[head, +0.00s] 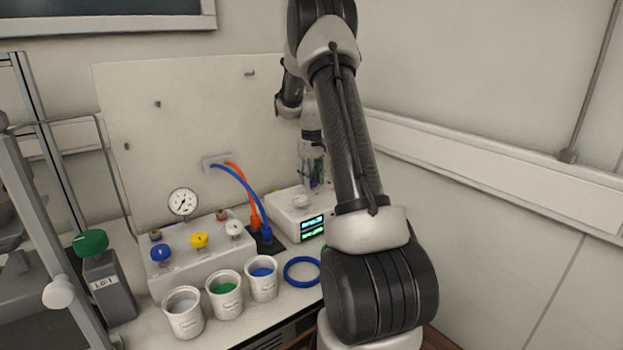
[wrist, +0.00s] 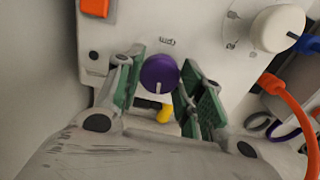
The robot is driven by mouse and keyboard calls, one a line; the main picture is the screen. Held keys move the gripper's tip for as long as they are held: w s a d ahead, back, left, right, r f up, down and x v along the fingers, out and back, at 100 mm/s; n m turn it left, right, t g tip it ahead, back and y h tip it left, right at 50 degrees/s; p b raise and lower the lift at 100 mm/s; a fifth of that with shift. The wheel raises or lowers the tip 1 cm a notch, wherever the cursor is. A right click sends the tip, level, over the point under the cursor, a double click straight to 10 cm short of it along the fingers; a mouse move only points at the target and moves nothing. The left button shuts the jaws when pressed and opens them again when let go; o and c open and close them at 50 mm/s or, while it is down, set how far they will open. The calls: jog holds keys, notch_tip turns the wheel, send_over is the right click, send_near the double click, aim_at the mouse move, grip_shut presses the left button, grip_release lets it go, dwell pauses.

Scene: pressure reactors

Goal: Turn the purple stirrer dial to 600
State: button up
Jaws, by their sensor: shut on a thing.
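The purple stirrer dial (wrist: 159,74) shows in the middle of the wrist view, with a white mark pointing down in the picture. My gripper (wrist: 160,80) has its green-padded fingers on either side of the dial, shut on it. In the head view my gripper (head: 313,170) is at the right end of the white stirrer unit (head: 287,222), partly behind my arm. The dial is mostly hidden there. The unit has two lit displays (head: 312,226), too small to read.
A white knob (wrist: 277,28) and an orange switch (wrist: 95,7) are on the unit near the dial. Several labelled cups (head: 225,298) and a blue ring (head: 301,270) stand in front. A panel (head: 190,130) rises behind.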

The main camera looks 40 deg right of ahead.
jog(key=m, duration=0.5)
jog(key=shift+m, duration=0.3)
jog(key=m, duration=1.3)
jog(key=shift+m, duration=0.4)
jog(key=shift+w, duration=0.1)
jog(key=o, duration=1)
jog(key=shift+r, duration=0.15)
